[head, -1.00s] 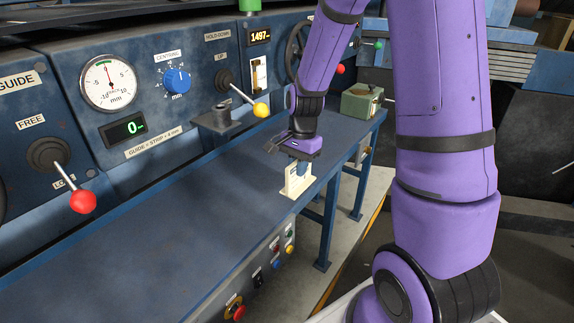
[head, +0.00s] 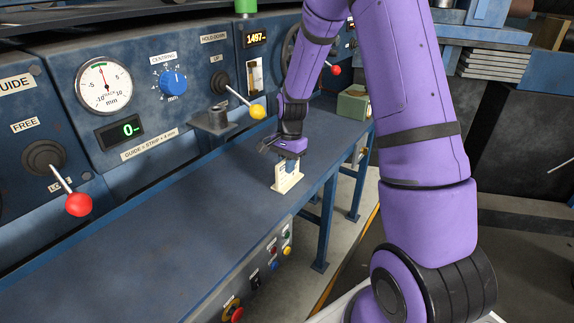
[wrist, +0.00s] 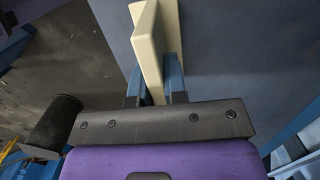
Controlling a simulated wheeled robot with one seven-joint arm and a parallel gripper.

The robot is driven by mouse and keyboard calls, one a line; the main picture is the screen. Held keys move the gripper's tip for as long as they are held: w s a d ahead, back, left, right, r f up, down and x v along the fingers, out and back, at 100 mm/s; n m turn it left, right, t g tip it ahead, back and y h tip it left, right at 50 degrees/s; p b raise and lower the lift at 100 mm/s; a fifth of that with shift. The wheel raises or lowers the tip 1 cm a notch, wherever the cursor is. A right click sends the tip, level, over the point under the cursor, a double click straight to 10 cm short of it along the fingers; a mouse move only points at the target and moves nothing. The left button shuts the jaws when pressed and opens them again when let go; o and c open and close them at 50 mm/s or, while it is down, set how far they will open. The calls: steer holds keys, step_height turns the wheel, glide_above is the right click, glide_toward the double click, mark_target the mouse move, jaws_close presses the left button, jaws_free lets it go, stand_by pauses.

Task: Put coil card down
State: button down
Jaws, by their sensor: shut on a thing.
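The coil card (head: 287,177) is a cream, folded piece standing upright at the right part of the blue bench top (head: 150,235), near its front edge. In the wrist view the card (wrist: 148,45) shows as a pale angled shape between my blue fingers. My gripper (head: 289,164) points down and is shut on the card's upper part; it also shows in the wrist view (wrist: 156,88). The card's foot is at or very close to the bench top; I cannot tell whether it touches. Part of the card's face is hidden by the fingers.
A control panel with a dial gauge (head: 104,86), a blue knob (head: 173,83), a red-tipped lever (head: 78,204) and a yellow-tipped lever (head: 257,112) lines the back. A green box (head: 353,103) stands at the bench's far end. The bench left of the card is clear.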

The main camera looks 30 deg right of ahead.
steer(key=c, duration=1.2)
jaws_free()
steer(key=shift+f, duration=0.1)
steer(key=shift+o, duration=0.2)
steer(key=r, duration=0.4)
steer(key=d+r, duration=0.1)
steer(key=r, duration=0.6)
steer(key=shift+w+d+r, duration=0.15)
steer(key=shift+w+r, duration=0.15)
steer(key=s+a+r+n+t, duration=0.2)
steer(key=s+a+r+n, duration=0.2)
steer(key=s+r, duration=0.45)
steer(key=s+a+r+n+t, duration=0.1)
steer(key=s+a+r+n, duration=0.1)
steer(key=s, duration=0.4)
steer(key=s+a+r+n+t, duration=0.1)
steer(key=s+r+n, duration=0.3)
steer(key=s, duration=0.3)
steer(key=s+a+r+n+t+h, duration=0.1)
steer(key=s+a+r+n, duration=0.1)
steer(key=s, duration=0.5)
steer(key=shift+s+a+r+n+t, duration=0.2)
steer(key=shift+a+r+n+t, duration=0.15)
steer(key=shift+r+n, duration=0.4)
